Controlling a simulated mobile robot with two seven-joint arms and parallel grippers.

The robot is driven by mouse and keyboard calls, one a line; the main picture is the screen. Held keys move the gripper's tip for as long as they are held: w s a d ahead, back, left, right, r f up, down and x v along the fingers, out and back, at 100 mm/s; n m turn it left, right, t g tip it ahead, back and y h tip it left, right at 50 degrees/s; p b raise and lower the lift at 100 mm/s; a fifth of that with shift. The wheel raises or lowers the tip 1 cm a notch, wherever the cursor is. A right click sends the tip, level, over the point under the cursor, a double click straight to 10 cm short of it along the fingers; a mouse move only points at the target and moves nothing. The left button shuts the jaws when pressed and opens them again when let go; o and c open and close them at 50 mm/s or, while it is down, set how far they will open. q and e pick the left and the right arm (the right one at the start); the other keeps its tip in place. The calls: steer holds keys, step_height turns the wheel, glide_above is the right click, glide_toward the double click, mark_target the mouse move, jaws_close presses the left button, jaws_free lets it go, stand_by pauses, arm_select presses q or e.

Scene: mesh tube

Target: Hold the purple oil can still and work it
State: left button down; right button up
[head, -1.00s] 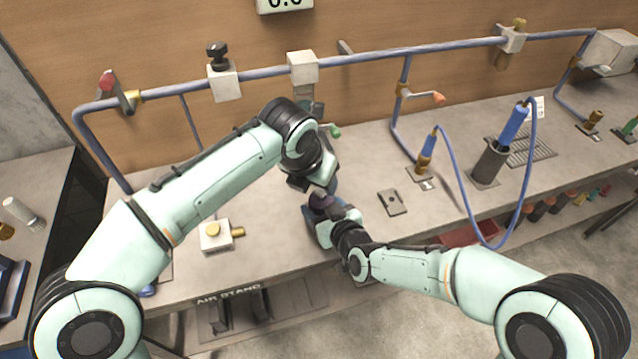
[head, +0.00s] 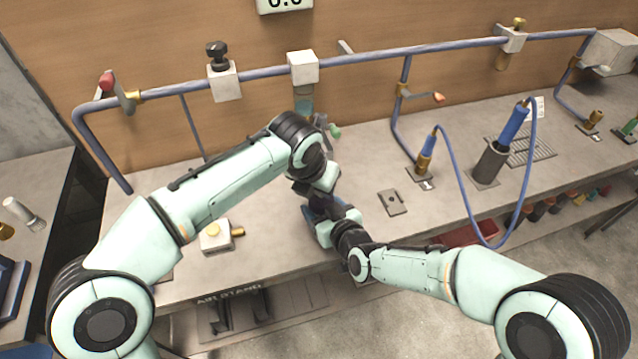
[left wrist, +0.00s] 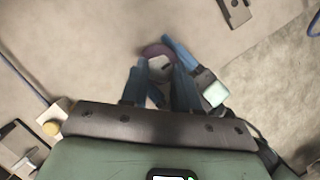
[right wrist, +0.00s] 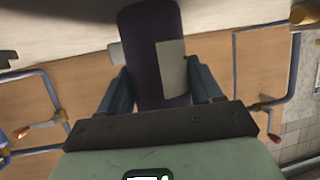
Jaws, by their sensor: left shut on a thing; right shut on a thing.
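The purple oil can (right wrist: 148,45) fills the middle of the right wrist view as a dark purple cylinder with a pale label. My right gripper (right wrist: 162,82) has one finger on each side of it and is shut on it. In the head view the can (head: 318,203) is mostly hidden between my grippers. My left gripper (left wrist: 158,92) is above the can in the left wrist view and shut on part of it. A purple edge and a pale patch of the can (left wrist: 156,51) show there; which part the left fingers hold is unclear.
A white block with a brass knob (head: 214,238) stands on the bench (head: 285,238) to the left. A flat dark plate (head: 392,202) lies to the right. A blue pipe rail (head: 400,52) runs behind. Bench space between the grippers and the plate is clear.

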arm_select(q)
steer(key=shift+n, duration=0.3)
steer(key=n, duration=0.1)
steer(key=n+y, duration=0.1)
steer(key=n, duration=0.1)
steer(key=n+y, duration=0.1)
steer(key=shift+s+d+n+t, duration=0.1)
steer(key=shift+d+n+t, duration=0.2)
steer(key=n, duration=0.2)
steer(key=n+y, duration=0.1)
steer(key=n, duration=0.1)
steer(key=n+y, duration=0.1)
steer(key=n, duration=0.1)
steer(key=shift+d, duration=0.3)
steer(key=n, duration=0.2)
steer(key=n+g+y, duration=0.1)
steer(key=n, duration=0.1)
steer(key=n+g+y, duration=0.1)
steer(key=shift+w+d+n, duration=0.15)
steer(key=shift+w+n, duration=0.15)
steer(key=shift+n, duration=0.1)
steer(key=n, duration=0.1)
steer(key=n+g, duration=0.1)
steer(key=n, duration=0.1)
steer(key=n+g, duration=0.1)
steer(key=n, duration=0.1)
steer(key=shift+w+y, duration=0.25)
steer(key=shift+y, duration=0.05)
steer(key=shift+r, duration=0.1)
